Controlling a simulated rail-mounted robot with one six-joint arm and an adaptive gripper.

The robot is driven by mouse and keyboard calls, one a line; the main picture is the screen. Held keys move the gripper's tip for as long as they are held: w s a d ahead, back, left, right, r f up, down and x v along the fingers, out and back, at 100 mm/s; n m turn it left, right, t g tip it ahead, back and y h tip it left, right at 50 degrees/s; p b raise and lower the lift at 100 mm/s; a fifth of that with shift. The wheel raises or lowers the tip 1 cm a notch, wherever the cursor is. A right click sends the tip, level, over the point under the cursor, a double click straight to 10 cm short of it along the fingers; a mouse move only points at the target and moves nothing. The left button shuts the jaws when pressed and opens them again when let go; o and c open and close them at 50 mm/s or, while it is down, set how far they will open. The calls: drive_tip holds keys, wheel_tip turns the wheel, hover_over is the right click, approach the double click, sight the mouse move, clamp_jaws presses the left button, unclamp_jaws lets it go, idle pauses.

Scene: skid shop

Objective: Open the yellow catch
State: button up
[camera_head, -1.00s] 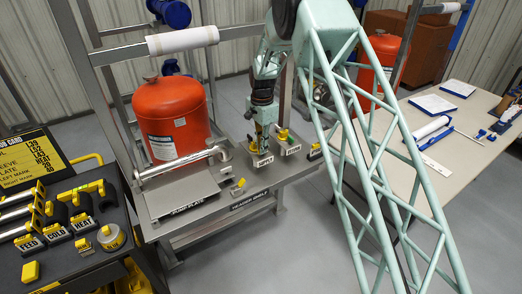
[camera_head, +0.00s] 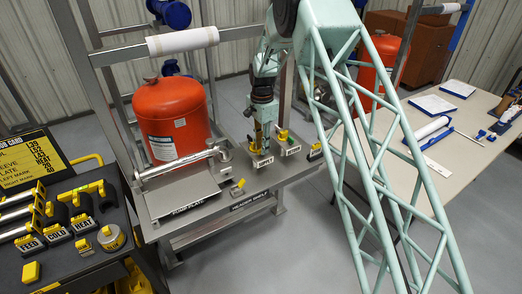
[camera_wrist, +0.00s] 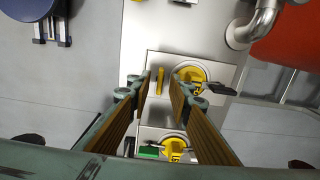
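My gripper (camera_head: 260,146) is over the grey skid bench, at the valve plate. In the wrist view my gripper (camera_wrist: 160,82) is open, its two brown-padded fingers apart. A narrow yellow bar (camera_wrist: 159,80) shows between the fingertips; I cannot tell whether they touch it. A round yellow part with a dark handle (camera_wrist: 188,73) sits just right of the right fingertip. A small yellow piece (camera_head: 238,186) is on the bench front. I cannot tell for sure which yellow part is the catch.
An orange tank (camera_head: 172,120) stands behind the bench, with a silver pipe (camera_head: 180,163) in front of it. A dark tool cart (camera_head: 75,260) is at left, a beige table (camera_head: 440,165) at right. Open grey floor (camera_head: 285,250) lies in front.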

drive_tip(key=shift+r+p, duration=0.95)
drive_tip(key=shift+r, duration=1.95)
drive_tip(key=shift+n, duration=0.4)
drive_tip(key=shift+r+n, duration=0.15)
drive_tip(key=shift+n, duration=0.8)
drive_tip(key=shift+r+n, duration=0.1)
drive_tip(key=shift+n, duration=0.85)
drive_tip(key=shift+r+n, duration=0.15)
drive_tip(key=shift+n, duration=1.05)
drive_tip(key=shift+n, duration=0.3)
drive_tip(key=shift+r+n, duration=0.1)
drive_tip(key=shift+n, duration=0.6)
drive_tip(key=shift+r+n, duration=0.15)
drive_tip(key=shift+n, duration=1.05)
drive_tip(key=shift+r+n, duration=0.15)
drive_tip(key=shift+n, duration=1.05)
drive_tip(key=shift+n, duration=0.3)
